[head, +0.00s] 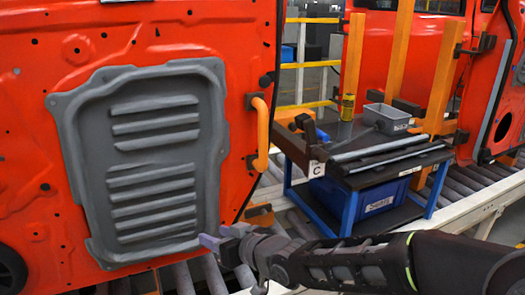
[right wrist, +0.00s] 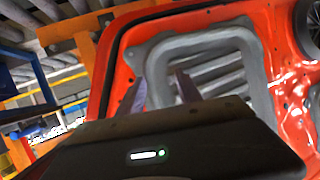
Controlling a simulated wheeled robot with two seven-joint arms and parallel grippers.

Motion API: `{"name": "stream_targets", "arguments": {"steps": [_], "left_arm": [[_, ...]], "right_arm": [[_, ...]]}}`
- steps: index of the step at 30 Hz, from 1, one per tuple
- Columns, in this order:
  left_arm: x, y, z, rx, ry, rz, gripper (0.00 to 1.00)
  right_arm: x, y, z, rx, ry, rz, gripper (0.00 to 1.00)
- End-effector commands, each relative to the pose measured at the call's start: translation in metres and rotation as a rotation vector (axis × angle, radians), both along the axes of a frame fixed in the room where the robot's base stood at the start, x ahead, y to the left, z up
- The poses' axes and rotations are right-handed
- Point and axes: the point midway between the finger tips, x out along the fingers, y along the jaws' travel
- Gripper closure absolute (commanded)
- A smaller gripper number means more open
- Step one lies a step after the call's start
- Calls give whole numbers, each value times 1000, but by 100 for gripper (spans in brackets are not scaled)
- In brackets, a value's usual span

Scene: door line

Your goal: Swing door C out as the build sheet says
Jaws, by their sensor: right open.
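A red door (head: 225,50) with a grey ribbed panel (head: 75,125) fills the left of the head view. An orange handle (head: 262,135) stands on its right edge. A tag marked C (head: 316,169) sits on a dark bracket just right of the door. My right gripper (head: 212,241) is open, in front of the panel's lower right corner and below the handle. In the right wrist view its two fingers (right wrist: 160,92) are apart with nothing between them, and the red door (right wrist: 125,50) and grey panel (right wrist: 245,45) lie beyond. Contact cannot be told. My left gripper is out of view.
A blue-framed cart (head: 347,212) right of the door carries dark bars, a grey bin (head: 388,118) and a yellow cylinder (head: 347,107), with a blue crate (head: 375,200) below. Rollers (head: 480,190) run beneath. Orange posts (head: 440,75) and another red body (head: 420,40) stand behind.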

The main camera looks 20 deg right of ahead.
Motion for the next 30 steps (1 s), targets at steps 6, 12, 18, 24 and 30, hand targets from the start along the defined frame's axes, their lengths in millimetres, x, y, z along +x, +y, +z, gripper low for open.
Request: {"name": "stream_targets", "arguments": {"steps": [6,12,18,24,30], "left_arm": [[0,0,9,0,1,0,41],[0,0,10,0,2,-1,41],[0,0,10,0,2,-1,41],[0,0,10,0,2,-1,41],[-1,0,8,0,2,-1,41]], "right_arm": [[-31,-72,183,5,-355,-41,59],[-57,-137,227,-37,-449,-116,59],[-54,-140,218,-40,-408,-127,59],[-54,-140,218,-38,-407,-126,59],[-50,-139,217,-40,-405,-127,59]]}}
